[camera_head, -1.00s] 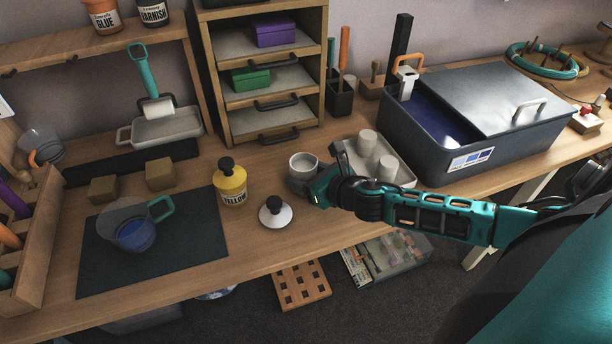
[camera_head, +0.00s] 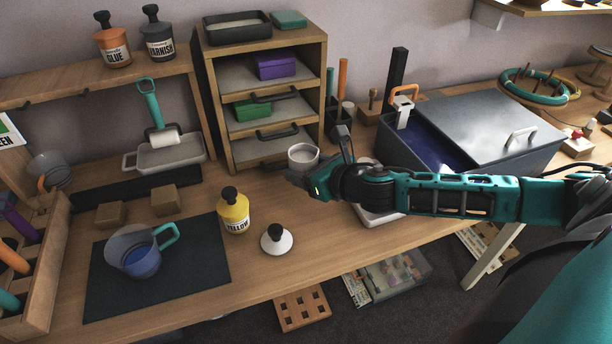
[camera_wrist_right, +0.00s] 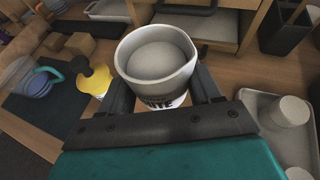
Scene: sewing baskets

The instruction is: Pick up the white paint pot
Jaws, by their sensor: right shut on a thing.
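The white paint pot (camera_head: 303,156) is an open, light cup held by my right gripper (camera_head: 318,178), which comes in from the right. In the right wrist view the pot (camera_wrist_right: 156,64) sits between the two dark fingers (camera_wrist_right: 163,100), with part of a dark label ending in "TE" showing. It is tilted in that view and looks raised above the table. A white lid with a black knob (camera_head: 277,239) lies on the table, apart from the pot. My left gripper is not in view.
A yellow bottle (camera_head: 233,211) stands beside the lid. A blue-filled jug (camera_head: 140,256) is on the dark mat (camera_head: 205,262). The drawer shelf (camera_head: 216,105) stands behind the pot. A white tray (camera_head: 378,218) is partly hidden under my right arm; a grey bin (camera_head: 470,115) is at right.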

